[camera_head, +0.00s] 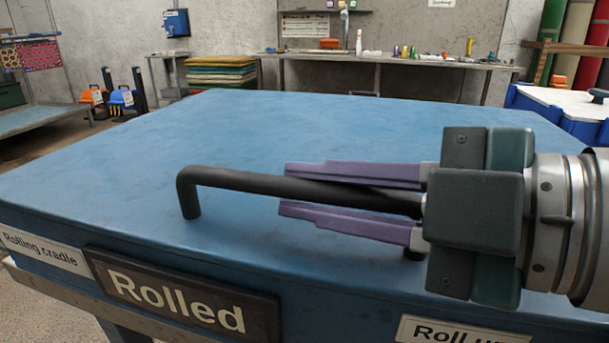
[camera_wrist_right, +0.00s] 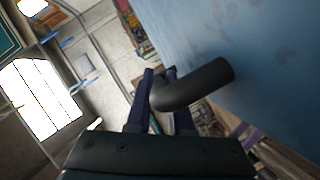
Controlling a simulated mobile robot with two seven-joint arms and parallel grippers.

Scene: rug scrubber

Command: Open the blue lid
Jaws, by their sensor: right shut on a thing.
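The blue lid (camera_head: 330,130) is a wide flat panel filling the middle of the head view, and it shows along the right of the right wrist view (camera_wrist_right: 250,50). It looks closed. A black bar handle (camera_head: 240,181) stands on it near the front edge; its bent end shows in the right wrist view (camera_wrist_right: 195,87). My right gripper (camera_head: 285,190) comes in from the right, its purple fingers shut on the handle, one above and one below the bar in the picture. The handle's right end is partly hidden by the gripper. My left gripper is not in view.
A "Rolled" sign (camera_head: 180,298) and a "Rolling cradle" label (camera_head: 45,252) are on the front face. A workbench (camera_head: 400,62) with bottles stands behind. A blue box with a white top (camera_head: 565,105) is at the right. The lid's top is otherwise clear.

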